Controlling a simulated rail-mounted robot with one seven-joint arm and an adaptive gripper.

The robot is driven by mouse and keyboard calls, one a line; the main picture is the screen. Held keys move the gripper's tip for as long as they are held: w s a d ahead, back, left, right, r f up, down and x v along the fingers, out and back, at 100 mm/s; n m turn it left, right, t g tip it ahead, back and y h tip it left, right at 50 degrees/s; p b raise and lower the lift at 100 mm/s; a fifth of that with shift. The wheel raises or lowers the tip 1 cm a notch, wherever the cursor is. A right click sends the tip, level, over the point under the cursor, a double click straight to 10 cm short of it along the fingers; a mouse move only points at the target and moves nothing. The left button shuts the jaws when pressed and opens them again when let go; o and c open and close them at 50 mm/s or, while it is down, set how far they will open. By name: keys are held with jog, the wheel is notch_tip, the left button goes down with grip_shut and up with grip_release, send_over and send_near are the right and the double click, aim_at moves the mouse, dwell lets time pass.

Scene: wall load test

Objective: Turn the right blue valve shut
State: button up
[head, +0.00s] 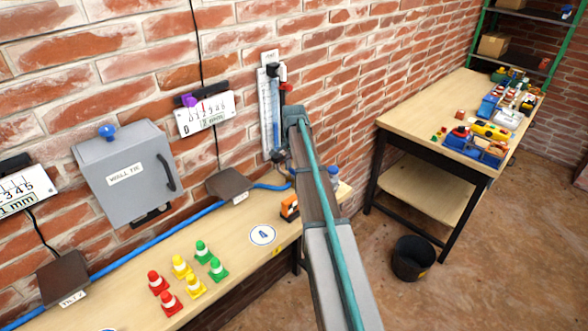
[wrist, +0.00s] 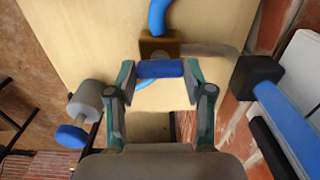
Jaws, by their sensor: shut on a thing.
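In the wrist view, my gripper (wrist: 160,70) has its two fingers closed on the ends of a short blue valve handle (wrist: 160,68). The handle lies crosswise between the fingertips, next to a brass-brown valve body (wrist: 159,45). A blue hose (wrist: 157,14) curves up from that body. In the head view my arm hides the gripper and the held handle. A blue part (head: 333,173) shows just right of my arm there. I cannot tell from these views how far the valve is turned.
A grey cylinder with a blue knob (wrist: 73,135) is left of my gripper in the wrist view. A dark block with a blue tube (wrist: 258,78) is at the right wall. Small cones (head: 187,275) and a grey box (head: 130,175) are left along the bench. A bucket (head: 412,258) stands on the floor.

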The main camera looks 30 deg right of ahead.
dwell(0.3)
jog(key=o, duration=1.2)
jog(key=shift+c, duration=0.2)
jog(key=shift+r, duration=0.1)
notch_tip(320, 180, up, 12)
